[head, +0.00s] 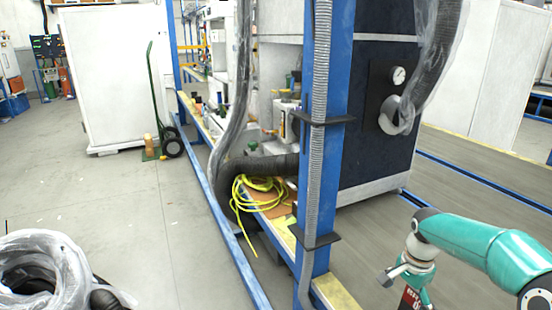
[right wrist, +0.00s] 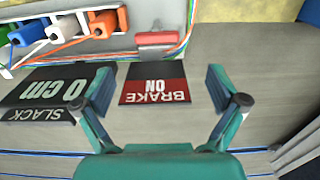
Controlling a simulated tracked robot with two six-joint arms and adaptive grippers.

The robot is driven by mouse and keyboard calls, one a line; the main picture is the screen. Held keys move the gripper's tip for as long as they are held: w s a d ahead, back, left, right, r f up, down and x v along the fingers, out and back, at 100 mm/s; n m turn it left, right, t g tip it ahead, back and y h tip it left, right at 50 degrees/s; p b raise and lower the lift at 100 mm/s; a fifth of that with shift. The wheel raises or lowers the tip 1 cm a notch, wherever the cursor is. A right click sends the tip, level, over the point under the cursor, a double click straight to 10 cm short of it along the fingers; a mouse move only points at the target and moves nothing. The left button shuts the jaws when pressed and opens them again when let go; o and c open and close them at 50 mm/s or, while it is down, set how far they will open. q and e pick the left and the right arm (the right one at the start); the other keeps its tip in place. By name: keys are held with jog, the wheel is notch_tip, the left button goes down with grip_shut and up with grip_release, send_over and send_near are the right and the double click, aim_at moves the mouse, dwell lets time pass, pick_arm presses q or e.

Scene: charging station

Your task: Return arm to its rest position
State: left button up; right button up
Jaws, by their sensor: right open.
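My right arm (head: 480,245), teal, reaches in from the right edge in the head view. Its gripper (head: 408,278) points down at the lower right. In the right wrist view the gripper (right wrist: 160,88) is open, with its two teal fingers spread wide and nothing between them. A black sign reading "0 cm SLACK" (right wrist: 45,92) lies partly behind the left finger. My left gripper is not in view.
Green, blue, white and orange cylindrical parts (right wrist: 62,27) with cords sit near a red block (right wrist: 157,38). A blue post (head: 328,150) with a grey hose stands left of my arm. A yellow hose (head: 262,195) lies coiled. Wrapped hose (head: 45,270) fills the lower left; floor (head: 120,200) is clear.

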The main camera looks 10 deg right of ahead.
jog(key=f, duration=0.8)
jog(key=shift+s+f, duration=0.2)
jog(key=shift+f, duration=0.2)
